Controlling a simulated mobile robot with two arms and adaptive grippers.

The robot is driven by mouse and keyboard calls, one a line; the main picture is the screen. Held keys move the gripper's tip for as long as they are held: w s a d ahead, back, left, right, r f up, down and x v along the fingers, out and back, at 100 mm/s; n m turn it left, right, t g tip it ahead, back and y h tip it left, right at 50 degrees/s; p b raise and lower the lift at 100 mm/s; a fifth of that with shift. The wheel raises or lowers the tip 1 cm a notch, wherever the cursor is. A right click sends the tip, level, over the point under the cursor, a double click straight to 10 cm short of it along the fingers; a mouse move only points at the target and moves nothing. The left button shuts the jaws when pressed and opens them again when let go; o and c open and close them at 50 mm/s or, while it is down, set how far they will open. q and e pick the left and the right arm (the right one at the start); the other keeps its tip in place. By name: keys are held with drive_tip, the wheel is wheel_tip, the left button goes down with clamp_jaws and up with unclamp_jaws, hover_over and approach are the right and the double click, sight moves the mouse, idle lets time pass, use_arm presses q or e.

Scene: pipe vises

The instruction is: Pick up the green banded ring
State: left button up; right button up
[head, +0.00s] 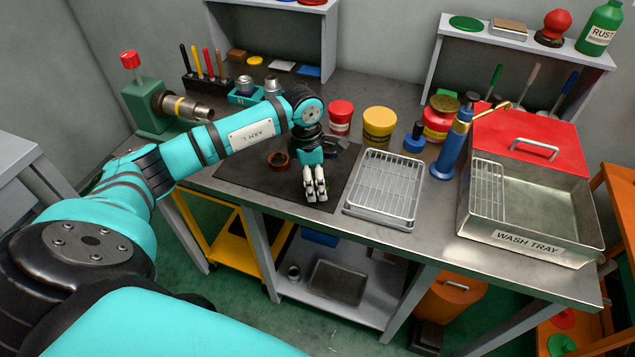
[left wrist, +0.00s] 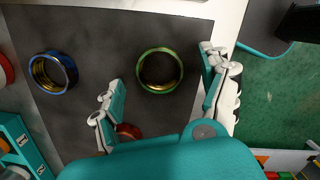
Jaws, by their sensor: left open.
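The green banded ring (left wrist: 160,70) lies flat on the dark mat (left wrist: 95,30) in the left wrist view. It is hidden behind my gripper in the head view. My left gripper (head: 315,192) is open above the mat, pointing down. In the left wrist view its fingers (left wrist: 165,76) stand on either side of the green ring, with nothing held between them. A blue banded ring (left wrist: 53,71) lies to the left on the mat. A reddish-brown ring (head: 278,160) also lies on the mat, partly hidden behind my gripper in the left wrist view. My right gripper is out of view.
A wire rack tray (head: 383,190) stands right of the mat, close to my gripper. Red (head: 340,115) and yellow (head: 379,125) tins stand behind. A green vise (head: 150,105) is at the left.

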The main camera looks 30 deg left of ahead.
use_arm(q)
drive_tip(key=shift+w+d+f, duration=0.1)
drive_tip(key=shift+f, duration=0.65)
drive_tip(key=c, duration=1.3)
drive_tip(key=shift+r, duration=0.15)
drive_tip(key=shift+r+b, duration=0.3)
drive_tip(key=shift+r, duration=0.3)
drive_tip(key=shift+d+r+b, duration=0.25)
drive_tip(key=shift+r+b, duration=0.3)
drive_tip(key=shift+r, duration=0.5)
drive_tip(key=s+d+b, duration=0.1)
drive_tip(key=d, duration=0.3)
drive_tip(key=s+d+r+b, duration=0.1)
drive_tip(key=s+d, duration=0.1)
drive_tip(key=d, duration=0.3)
drive_tip(key=s+d+b, duration=0.1)
drive_tip(key=d, duration=0.3)
drive_tip(key=shift+s+d+r, duration=0.15)
drive_tip(key=shift+s+d, duration=0.05)
drive_tip(key=shift+d, duration=0.1)
drive_tip(key=shift+s+d+r, duration=0.1)
drive_tip(key=shift+s+d, duration=0.1)
drive_tip(key=shift+d, duration=0.4)
